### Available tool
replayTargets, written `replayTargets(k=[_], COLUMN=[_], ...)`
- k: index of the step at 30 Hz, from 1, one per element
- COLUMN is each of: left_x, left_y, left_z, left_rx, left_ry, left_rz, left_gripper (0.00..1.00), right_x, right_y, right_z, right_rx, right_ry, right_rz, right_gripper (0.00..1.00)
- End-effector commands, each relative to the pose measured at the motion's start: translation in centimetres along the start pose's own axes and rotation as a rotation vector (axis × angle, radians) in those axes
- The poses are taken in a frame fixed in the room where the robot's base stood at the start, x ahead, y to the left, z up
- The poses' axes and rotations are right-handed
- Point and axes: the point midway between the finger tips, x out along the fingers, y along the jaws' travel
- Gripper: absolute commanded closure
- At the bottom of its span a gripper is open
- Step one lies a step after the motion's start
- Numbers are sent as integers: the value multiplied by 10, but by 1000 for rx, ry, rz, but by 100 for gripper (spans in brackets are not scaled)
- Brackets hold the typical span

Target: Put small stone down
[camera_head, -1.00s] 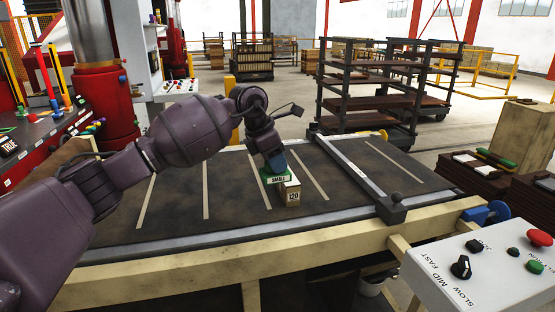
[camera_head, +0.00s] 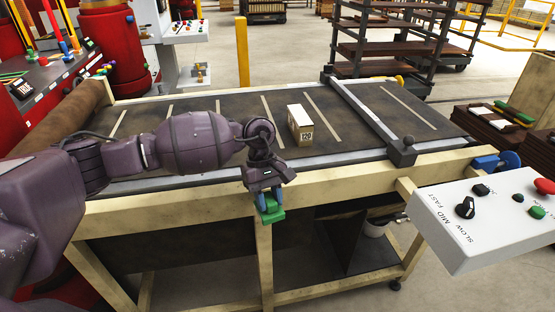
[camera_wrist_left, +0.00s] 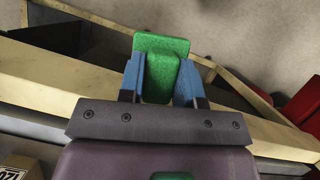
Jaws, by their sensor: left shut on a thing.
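My left gripper (camera_head: 268,200) is shut on a green block (camera_head: 273,217). It holds the block beyond the belt's near edge, in front of the pale table frame. In the left wrist view the green block (camera_wrist_left: 162,65) sits between the two blue fingers. A labelled corner of a block (camera_wrist_left: 14,172) also shows at the lower left of the wrist view. My right gripper is not in view.
The dark belt (camera_head: 225,105) has white cross lines and free room around the block. A dark crossbar (camera_head: 370,120) spans it at right. A white control box (camera_head: 480,230) stands at front right. Wheeled racks (camera_head: 400,40) stand behind.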

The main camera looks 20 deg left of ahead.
Motion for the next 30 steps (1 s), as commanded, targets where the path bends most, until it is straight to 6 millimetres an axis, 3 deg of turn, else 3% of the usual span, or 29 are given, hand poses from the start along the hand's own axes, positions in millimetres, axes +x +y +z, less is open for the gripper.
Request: replayTargets(k=[6,13,22,30], left_x=[54,90,122,123], left_y=[-25,-42,-57,-55], left_z=[10,16,20,21], left_rx=[329,555,755,760], left_ry=[-1,0,2,1], left_rz=[-136,-228,-312,-309], left_gripper=[94,94,94,94], right_x=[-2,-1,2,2], right_y=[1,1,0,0], right_z=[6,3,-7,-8], right_rx=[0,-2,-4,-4], right_ry=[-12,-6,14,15], right_rz=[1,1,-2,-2], right_gripper=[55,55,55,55])
